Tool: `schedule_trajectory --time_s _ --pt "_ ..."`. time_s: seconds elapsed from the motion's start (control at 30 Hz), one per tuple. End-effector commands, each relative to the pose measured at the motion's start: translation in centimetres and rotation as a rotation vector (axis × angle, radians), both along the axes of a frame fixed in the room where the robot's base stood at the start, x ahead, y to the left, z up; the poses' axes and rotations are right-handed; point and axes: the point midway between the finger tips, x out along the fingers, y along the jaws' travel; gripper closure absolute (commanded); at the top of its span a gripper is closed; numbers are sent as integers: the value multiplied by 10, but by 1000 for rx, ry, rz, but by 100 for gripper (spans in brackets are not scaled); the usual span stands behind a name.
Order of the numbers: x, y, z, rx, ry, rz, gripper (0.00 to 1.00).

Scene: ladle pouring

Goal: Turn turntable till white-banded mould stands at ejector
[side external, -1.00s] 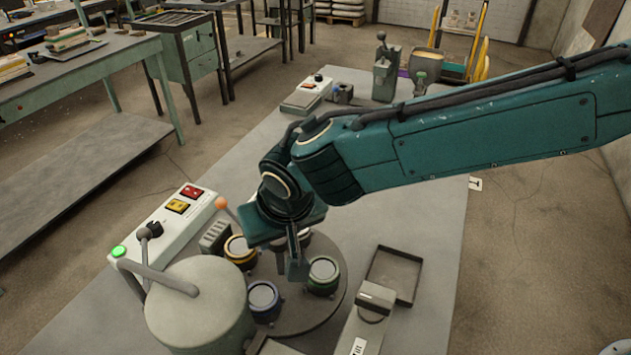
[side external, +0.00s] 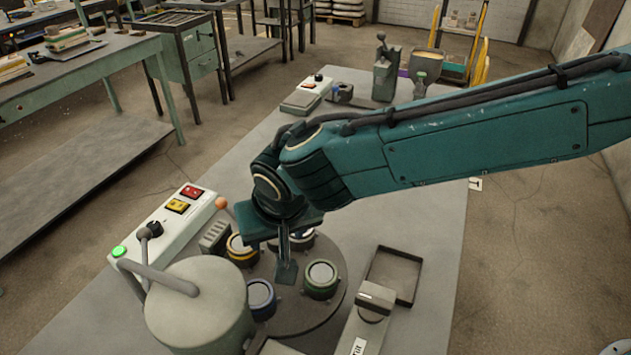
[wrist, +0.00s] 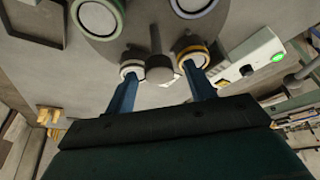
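The turntable (side external: 318,318) is a dark grey disc carrying round moulds. A green-banded mould (side external: 320,281) is at its right, a blue-banded one (side external: 262,299) at front left, and a yellow-banded one (side external: 240,252) at back left. The white-banded mould (side external: 303,241) is at the back, partly hidden behind my gripper (side external: 287,272). In the wrist view the white-banded mould (wrist: 132,67) is by the left fingertip and the yellow-banded mould (wrist: 193,52) by the right. My gripper (wrist: 161,88) is open, with the grey centre hub (wrist: 160,70) showing between its fingers. Contact is unclear.
A large grey cylinder (side external: 197,305) with a bent pipe stands front left of the turntable. A control box (side external: 180,215) with red and yellow buttons is behind it. An empty dark tray (side external: 397,272) and a grey device (side external: 372,305) lie at right. I cannot tell which part is the ejector.

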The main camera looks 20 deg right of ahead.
Motion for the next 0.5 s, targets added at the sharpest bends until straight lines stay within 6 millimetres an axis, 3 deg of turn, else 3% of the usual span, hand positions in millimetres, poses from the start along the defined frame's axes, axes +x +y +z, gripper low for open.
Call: schedule_trajectory --time_s 0.5 --pt "-4 0 9 -1 0 2 46"
